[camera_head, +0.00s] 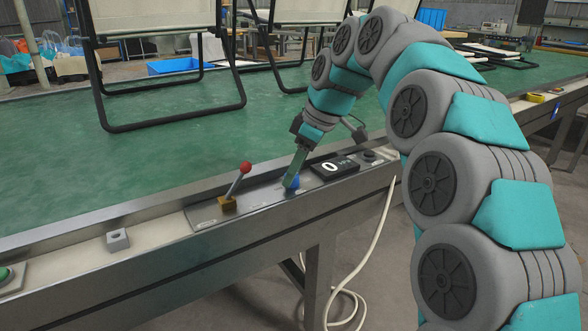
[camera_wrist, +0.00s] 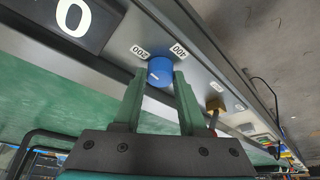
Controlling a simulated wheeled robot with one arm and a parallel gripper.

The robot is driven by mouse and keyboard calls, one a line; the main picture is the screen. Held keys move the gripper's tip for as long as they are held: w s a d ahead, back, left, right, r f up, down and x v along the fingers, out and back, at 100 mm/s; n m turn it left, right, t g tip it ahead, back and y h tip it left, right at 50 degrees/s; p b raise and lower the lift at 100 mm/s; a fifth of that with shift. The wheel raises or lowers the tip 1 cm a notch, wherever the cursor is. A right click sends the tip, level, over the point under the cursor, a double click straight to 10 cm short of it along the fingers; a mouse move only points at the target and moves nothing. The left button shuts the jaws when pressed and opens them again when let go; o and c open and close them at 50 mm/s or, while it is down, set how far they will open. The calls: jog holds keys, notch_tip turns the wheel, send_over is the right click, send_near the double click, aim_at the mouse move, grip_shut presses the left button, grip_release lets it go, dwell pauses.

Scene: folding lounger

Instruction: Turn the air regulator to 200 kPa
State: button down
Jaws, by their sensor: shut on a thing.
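The air regulator is a blue round knob (camera_wrist: 159,72) with a white mark, set in a metal panel. In the wrist view, labels reading 200 (camera_wrist: 140,52) and 400 (camera_wrist: 179,50) sit beside it. My gripper (camera_wrist: 155,80) is shut on the knob, with one green finger on each side. In the head view, the blue knob (camera_head: 293,181) is partly hidden by my gripper (camera_head: 291,180), which reaches down to it. A black display (camera_head: 335,167) to the right of the knob reads 0 kPa; it also shows in the wrist view (camera_wrist: 75,18).
A lever with a red ball (camera_head: 246,167) on a brass base (camera_head: 228,203) stands left of the knob. A small grey block (camera_head: 118,239) and a green button (camera_head: 5,274) sit farther left on the rail. Black-framed loungers (camera_head: 160,126) stand on the green belt (camera_head: 60,150) behind.

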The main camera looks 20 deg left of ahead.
jog(key=shift+n, duration=0.6)
jog(key=shift+g, duration=0.3)
jog(key=shift+c, duration=2.3)
grip_release()
jog(key=p+v, duration=0.3)
jog(key=v, duration=0.4)
jog(key=shift+r, duration=0.4)
jog(key=shift+d, duration=0.15)
